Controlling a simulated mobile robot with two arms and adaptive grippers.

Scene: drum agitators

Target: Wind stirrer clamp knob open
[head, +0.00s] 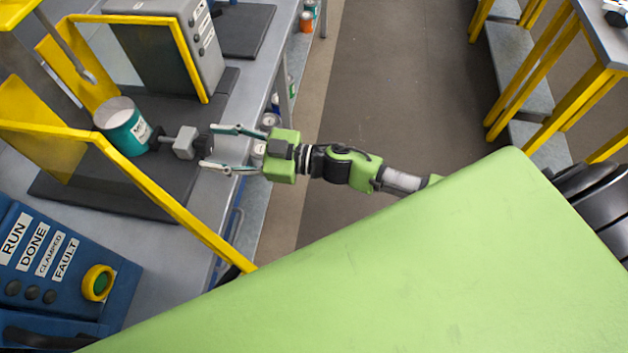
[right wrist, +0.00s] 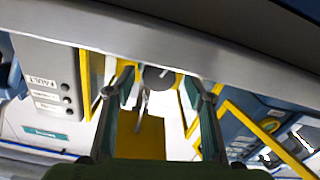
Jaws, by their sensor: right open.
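My right gripper (head: 207,146) is open to the right of the knob. Its fingers point left toward the knob, one on the far side and one on the near side, with the tips just short of it. In the right wrist view my right gripper (right wrist: 157,80) shows its two fingers spread apart. A grey rounded part shows between them; I cannot tell whether it is the knob. My left gripper is not in view.
A yellow guard frame (head: 150,187) runs around the can, close to the knob's near side. A blue control panel (head: 50,265) with a yellow-ringed green button stands at lower left. A grey box (head: 205,50) stands behind. The floor right of the bench is clear.

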